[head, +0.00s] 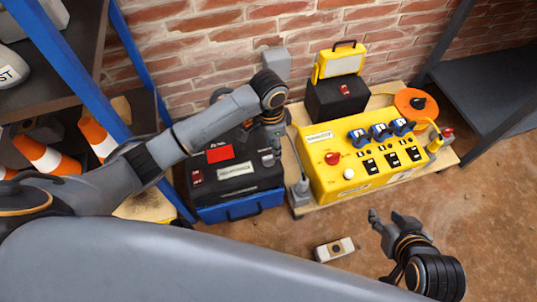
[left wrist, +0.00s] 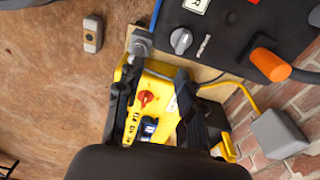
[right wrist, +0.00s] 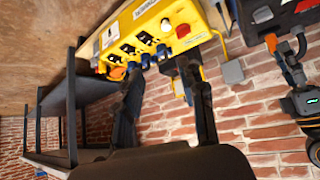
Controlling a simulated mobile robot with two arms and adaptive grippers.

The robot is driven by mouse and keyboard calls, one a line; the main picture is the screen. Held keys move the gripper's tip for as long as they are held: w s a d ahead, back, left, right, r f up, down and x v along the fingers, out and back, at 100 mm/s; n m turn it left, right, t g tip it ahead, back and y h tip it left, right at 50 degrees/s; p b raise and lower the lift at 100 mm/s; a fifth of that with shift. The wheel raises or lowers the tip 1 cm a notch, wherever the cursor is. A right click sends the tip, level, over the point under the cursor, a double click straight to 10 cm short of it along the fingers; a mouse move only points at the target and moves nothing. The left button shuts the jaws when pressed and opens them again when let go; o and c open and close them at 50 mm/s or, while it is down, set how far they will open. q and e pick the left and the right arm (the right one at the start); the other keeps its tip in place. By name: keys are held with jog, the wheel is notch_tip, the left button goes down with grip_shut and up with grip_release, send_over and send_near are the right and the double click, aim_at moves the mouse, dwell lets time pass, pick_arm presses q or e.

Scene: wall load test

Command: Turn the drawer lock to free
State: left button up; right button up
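The drawer lock appears to be the round grey knob (left wrist: 181,41) on the dark panel in the left wrist view, beside a small silver part. The black cabinet (head: 255,182) with a blue drawer (head: 240,207) stands left of the yellow box in the head view. My left gripper (head: 275,143) is above the cabinet's right side; its fingers (left wrist: 160,62) are apart and empty, with the knob beyond them, not touched. Part of the cabinet top is hidden by my arm. My right gripper (head: 390,217) is open and empty over the floor; its spread fingers also show in the right wrist view (right wrist: 163,68).
A yellow control box (head: 320,190) with a red knob and blue plugs sits on a low wooden board. Behind it are a yellow lamp (head: 338,64) and an orange reel (head: 415,104). A small beige device (head: 334,249) lies on the open floor. Shelves flank both sides.

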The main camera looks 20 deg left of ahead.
pick_arm(q)
jog(key=w+a+r, duration=0.2)
jog(key=w, duration=0.1)
jog(key=b, duration=0.2)
send_near(268, 157)
jog(key=f, duration=0.1)
jog(key=d+f+b, duration=0.1)
jog(key=shift+w+f+y, duration=0.1)
jog(key=shift+f+y, duration=0.3)
pick_arm(e)
jog(key=w+a+r+t+y, duration=0.2)
jog(key=w+a+r+t, duration=0.2)
jog(key=w+r+t, duration=0.5)
pick_arm(q)
notch_tip(268, 157, down, 3)
jog(key=shift+r+b, duration=0.1)
jog(key=shift+b, duration=0.55)
notch_tip(268, 157, down, 3)
jog(key=shift+r+b, duration=0.1)
jog(key=shift+b, duration=0.5)
jog(key=shift+f, duration=0.35)
pick_arm(e)
notch_tip(268, 157, up, 13)
jog(key=s+a+t+y, duration=0.1)
jog(key=s+t+y, duration=0.1)
jog(key=t, duration=0.4)
jog(key=shift+s+r+n+y, duration=0.2)
jog(key=shift+n+y, duration=0.2)
jog(key=shift+y, duration=0.1)
